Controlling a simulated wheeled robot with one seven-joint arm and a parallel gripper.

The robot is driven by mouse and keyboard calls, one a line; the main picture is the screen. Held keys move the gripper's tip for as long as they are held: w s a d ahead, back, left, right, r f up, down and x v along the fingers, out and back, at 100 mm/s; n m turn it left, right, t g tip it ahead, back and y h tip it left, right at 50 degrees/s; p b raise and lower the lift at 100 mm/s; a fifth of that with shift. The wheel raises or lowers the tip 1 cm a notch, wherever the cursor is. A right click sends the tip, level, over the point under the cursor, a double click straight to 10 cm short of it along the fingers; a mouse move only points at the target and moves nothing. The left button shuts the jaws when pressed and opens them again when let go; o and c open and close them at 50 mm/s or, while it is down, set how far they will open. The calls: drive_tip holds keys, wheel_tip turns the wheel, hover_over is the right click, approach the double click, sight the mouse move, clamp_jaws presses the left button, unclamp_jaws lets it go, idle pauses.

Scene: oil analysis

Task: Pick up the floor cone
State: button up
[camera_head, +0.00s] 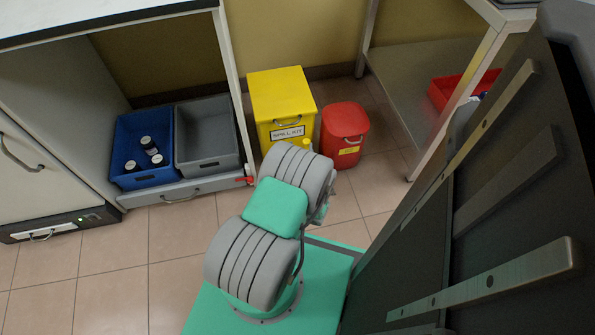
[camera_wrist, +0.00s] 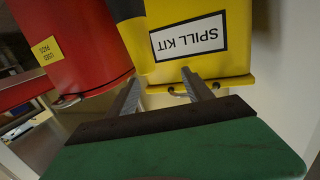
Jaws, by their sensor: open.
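A yellow and black object (camera_wrist: 138,42), seemingly the floor cone, stands between the red bin and the yellow spill kit box in the wrist view, which is upside down. Its yellow end is nearest my gripper and its dark part is at the picture's top edge. In the head view only a small yellow piece (camera_head: 307,146) shows past my arm; the rest is hidden. My gripper (camera_wrist: 160,78) is open and empty, its fingertips close to the yellow end. I cannot tell whether they touch it. My arm hides the gripper in the head view.
The spill kit box (camera_head: 282,95) and the red bin (camera_head: 345,125) stand close to the cone. A blue crate (camera_head: 127,148) with several dark bottles and a grey crate (camera_head: 205,135) sit at left. A metal shelf (camera_head: 405,75) is at right. Tiled floor is clear at lower left.

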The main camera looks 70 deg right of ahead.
sight(307, 139)
drive_tip(key=shift+m+g+h, duration=0.4)
drive_tip(key=shift+g+h, duration=0.2)
drive_tip(key=shift+g, duration=0.2)
drive_tip(key=d+f+b, duration=0.1)
drive_tip(key=f+b, duration=0.1)
drive_tip(key=s+d+f+b, duration=0.1)
drive_tip(key=d+b, duration=0.1)
drive_tip(key=b, duration=0.1)
drive_tip(key=shift+s+d+f, duration=0.1)
drive_tip(key=shift+f, duration=0.25)
drive_tip(key=d+b, duration=0.3)
drive_tip(key=d, duration=0.1)
drive_tip(key=shift+w+d, duration=0.1)
drive_tip(key=shift+w, duration=0.25)
drive_tip(key=shift+d+r, duration=0.1)
drive_tip(key=shift+d, duration=0.2)
drive_tip(key=shift+c, duration=0.2)
clamp_jaws()
